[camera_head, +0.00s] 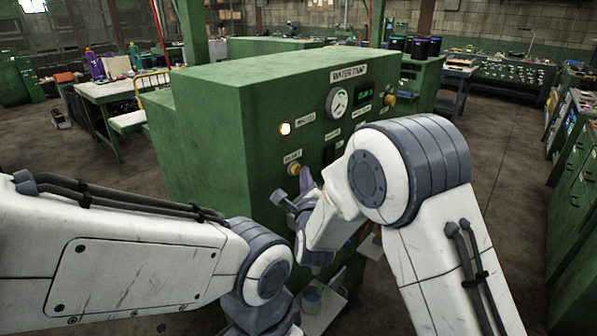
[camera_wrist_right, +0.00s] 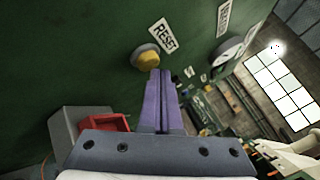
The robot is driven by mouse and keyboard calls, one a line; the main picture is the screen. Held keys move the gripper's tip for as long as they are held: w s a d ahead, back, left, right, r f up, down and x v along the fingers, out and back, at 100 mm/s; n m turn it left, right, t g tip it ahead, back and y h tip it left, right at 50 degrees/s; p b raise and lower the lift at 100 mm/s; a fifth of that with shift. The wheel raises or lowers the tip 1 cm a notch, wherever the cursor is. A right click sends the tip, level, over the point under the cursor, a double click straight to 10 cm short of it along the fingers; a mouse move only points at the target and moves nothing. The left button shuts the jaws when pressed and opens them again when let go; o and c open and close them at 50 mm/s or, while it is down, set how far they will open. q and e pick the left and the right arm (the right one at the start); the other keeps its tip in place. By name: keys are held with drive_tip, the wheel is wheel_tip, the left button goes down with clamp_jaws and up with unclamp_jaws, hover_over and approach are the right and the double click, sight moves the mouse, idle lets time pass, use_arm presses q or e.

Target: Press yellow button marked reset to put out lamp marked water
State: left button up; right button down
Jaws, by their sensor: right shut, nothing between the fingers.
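The yellow button (camera_head: 293,168) is on the front of the green machine (camera_head: 237,150), below a small label. In the right wrist view the yellow button (camera_wrist_right: 149,60) sits in a round collar beside a label reading RESET (camera_wrist_right: 163,36). The lamp (camera_head: 285,129) above it glows bright; its label is too small to read surely. My right gripper (camera_head: 305,177) is shut and empty, with its purple fingers (camera_wrist_right: 157,75) just beside the button's edge. I cannot tell whether the tips touch it. My left arm comes in from the left; its gripper is out of view.
A gauge (camera_head: 337,101), a green display (camera_head: 364,98) and another yellow knob (camera_head: 389,100) are on the same panel. A workbench (camera_head: 110,92) stands behind on the left. The floor at right is clear.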

drive_tip(key=shift+w+a+b, duration=0.2)
drive_tip(key=shift+a+b, duration=0.1)
idle(0.4)
drive_tip(key=shift+d, duration=0.1)
drive_tip(key=shift+s+d+b, duration=0.45)
drive_tip(key=shift+d+b, duration=0.1)
drive_tip(key=shift+b, duration=0.1)
drive_tip(key=shift+s+d+b, duration=0.7)
drive_tip(key=shift+s+d, duration=0.05)
drive_tip(key=shift+d, duration=0.25)
drive_tip(key=shift+s+d+b, duration=0.65)
drive_tip(key=shift+s+d, duration=0.05)
drive_tip(key=shift+d, duration=0.3)
